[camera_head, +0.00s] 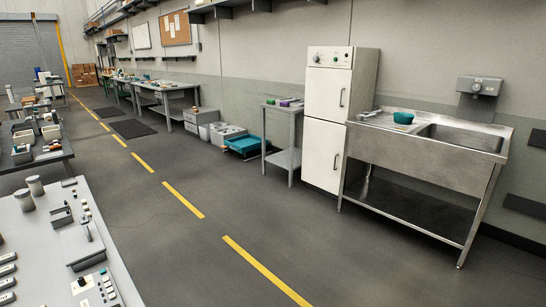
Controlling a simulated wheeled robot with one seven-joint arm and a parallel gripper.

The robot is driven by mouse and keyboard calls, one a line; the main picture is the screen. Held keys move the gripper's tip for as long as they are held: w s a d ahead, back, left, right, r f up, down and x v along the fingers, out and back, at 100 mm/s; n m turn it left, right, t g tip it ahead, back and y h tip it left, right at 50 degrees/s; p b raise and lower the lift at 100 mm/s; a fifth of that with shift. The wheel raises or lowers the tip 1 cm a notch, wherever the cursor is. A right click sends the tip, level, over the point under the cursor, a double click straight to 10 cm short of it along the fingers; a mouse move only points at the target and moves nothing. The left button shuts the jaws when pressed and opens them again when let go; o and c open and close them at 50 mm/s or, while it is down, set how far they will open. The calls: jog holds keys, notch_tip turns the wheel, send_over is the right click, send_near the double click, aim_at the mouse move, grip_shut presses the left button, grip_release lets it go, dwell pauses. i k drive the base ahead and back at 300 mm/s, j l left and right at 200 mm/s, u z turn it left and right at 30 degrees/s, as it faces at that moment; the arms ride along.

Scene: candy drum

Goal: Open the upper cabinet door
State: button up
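A tall cream-white cabinet (328,120) stands against the wall right of centre in the head view. Its upper door (322,95) is shut, with a dark vertical handle (341,97) near the door's right edge. A lower door (321,155) beneath it also looks shut and has its own handle (336,161). Above the upper door is a panel (329,57) with knobs and a green button. My gripper is not in view.
A steel sink bench (430,160) stands directly right of the cabinet, with a teal bowl (403,118) on it. A small grey table (283,158) is on the left. Open floor with a dashed yellow line (183,199) lies in front. A grey workbench (95,225) is at lower left.

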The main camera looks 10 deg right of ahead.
aim_at(328, 91)
jog(key=i, duration=3)
jog(key=i+j+z, duration=0.1)
jog(key=i, duration=1.35)
jog(key=i+z, duration=0.1)
jog(key=z, duration=0.3)
jog(key=i+j+z, duration=0.1)
jog(key=z, duration=0.3)
jog(key=i+z, duration=0.15)
jog(key=z, duration=0.2)
jog(key=j, duration=0.05)
